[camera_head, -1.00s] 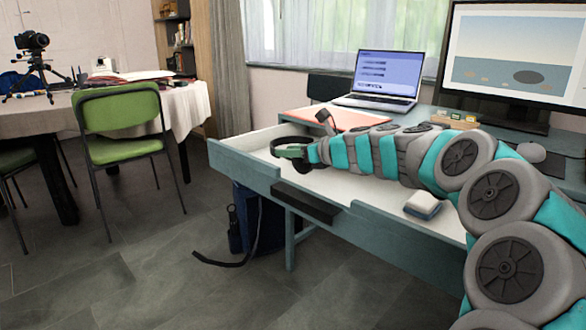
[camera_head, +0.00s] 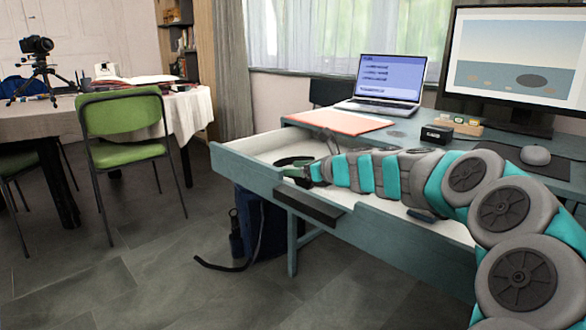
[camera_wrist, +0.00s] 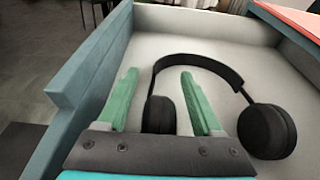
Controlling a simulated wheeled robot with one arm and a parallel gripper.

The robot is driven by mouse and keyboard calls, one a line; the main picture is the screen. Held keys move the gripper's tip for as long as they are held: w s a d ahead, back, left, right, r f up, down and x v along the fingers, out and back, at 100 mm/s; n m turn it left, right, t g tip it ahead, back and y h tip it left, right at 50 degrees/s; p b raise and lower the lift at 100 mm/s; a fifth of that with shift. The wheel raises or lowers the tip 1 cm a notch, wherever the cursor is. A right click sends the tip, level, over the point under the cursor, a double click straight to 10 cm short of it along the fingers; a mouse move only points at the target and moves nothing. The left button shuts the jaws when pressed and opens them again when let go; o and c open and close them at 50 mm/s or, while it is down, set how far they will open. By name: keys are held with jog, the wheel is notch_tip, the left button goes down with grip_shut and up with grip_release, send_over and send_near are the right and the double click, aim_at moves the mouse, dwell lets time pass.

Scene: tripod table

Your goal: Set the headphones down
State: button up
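The black headphones (camera_wrist: 200,62) lie in the open white-lined drawer (camera_wrist: 215,50) of the teal desk, with the band arching away from me. One ear cup (camera_wrist: 158,115) is between my gripper's green fingers, with a visible gap on each side. The other ear cup (camera_wrist: 267,131) is to the right, outside the fingers. My gripper (camera_wrist: 160,90) is open, low in the drawer near its left wall. In the head view my gripper (camera_head: 302,172) is at the drawer's left end, beside the dark headband (camera_head: 293,161); the rest is partly hidden.
A blue object (camera_head: 422,216) in the drawer is mostly hidden by my arm. On the desk are a red folder (camera_head: 338,122), a laptop (camera_head: 385,82), a black box (camera_head: 437,134), a monitor (camera_head: 515,60) and a mouse (camera_head: 535,155). A green chair (camera_head: 122,125) stands left.

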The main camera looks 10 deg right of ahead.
jog(key=shift+r, duration=0.15)
jog(key=p+v, duration=0.1)
jog(key=v, duration=1.1)
